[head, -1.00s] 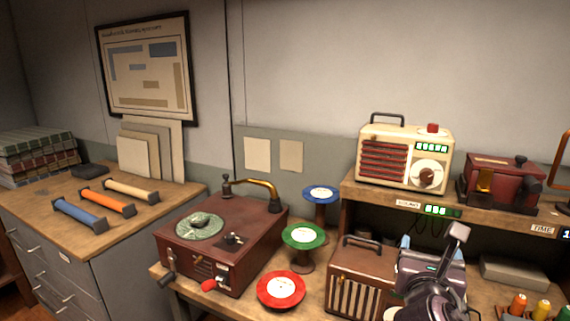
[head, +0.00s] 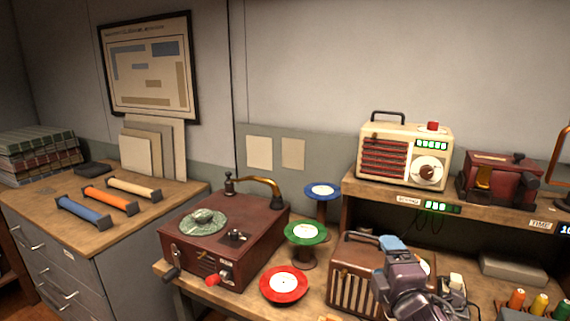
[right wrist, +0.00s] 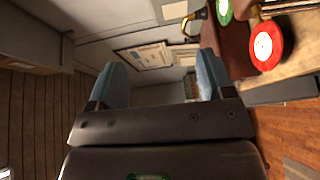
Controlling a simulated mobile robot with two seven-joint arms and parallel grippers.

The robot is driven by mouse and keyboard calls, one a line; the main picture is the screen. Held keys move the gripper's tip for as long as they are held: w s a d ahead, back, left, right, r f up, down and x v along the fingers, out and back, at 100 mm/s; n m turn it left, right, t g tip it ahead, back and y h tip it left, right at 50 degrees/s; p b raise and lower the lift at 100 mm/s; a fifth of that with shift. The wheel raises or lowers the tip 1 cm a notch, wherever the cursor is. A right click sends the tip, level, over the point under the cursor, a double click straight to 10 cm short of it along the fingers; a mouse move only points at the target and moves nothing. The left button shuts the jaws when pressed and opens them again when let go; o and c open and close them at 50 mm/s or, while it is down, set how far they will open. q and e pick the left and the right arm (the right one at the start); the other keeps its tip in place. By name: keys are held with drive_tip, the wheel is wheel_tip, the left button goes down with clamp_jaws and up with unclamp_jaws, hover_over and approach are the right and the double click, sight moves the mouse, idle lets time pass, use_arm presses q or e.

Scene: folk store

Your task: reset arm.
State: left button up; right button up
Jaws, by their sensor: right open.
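My right gripper (head: 393,243) shows at the lower right of the head view, in front of the brown slatted radio (head: 352,275) and hiding part of it. In the right wrist view its two blue-grey fingers (right wrist: 160,82) stand wide apart with nothing between them. That view looks over the room with the picture tilted; the red disc (right wrist: 264,45) and the green disc (right wrist: 225,10) show at its upper right. My left gripper is in neither view.
A dark red record player (head: 222,240) stands left of the red disc (head: 284,285), green disc (head: 305,232) and blue disc (head: 322,190). A cream radio (head: 404,153) and a dark red device (head: 498,180) sit on the shelf. Coloured spools (head: 540,305) stand at the lower right.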

drive_tip(key=s+d+f+m+g+y+b, duration=0.1)
drive_tip(key=s+d+f+m, duration=0.15)
drive_tip(key=f+m, duration=0.5)
drive_tip(key=s+d+f+m+g+y, duration=0.1)
drive_tip(key=s+f+m, duration=0.35)
drive_tip(key=f, duration=0.65)
drive_tip(key=s+d+f+m+g+h, duration=0.1)
drive_tip(key=s+d+f+m+g, duration=0.1)
drive_tip(key=s+f, duration=0.6)
drive_tip(key=s+d+f+m+g+h+b, duration=0.1)
drive_tip(key=s+d+f+m+g, duration=0.1)
drive_tip(key=s+f, duration=0.6)
drive_tip(key=shift+d+m+h+b, duration=0.3)
drive_tip(key=shift+d+m+h, duration=0.1)
drive_tip(key=shift+m, duration=0.2)
drive_tip(key=shift+s, duration=0.1)
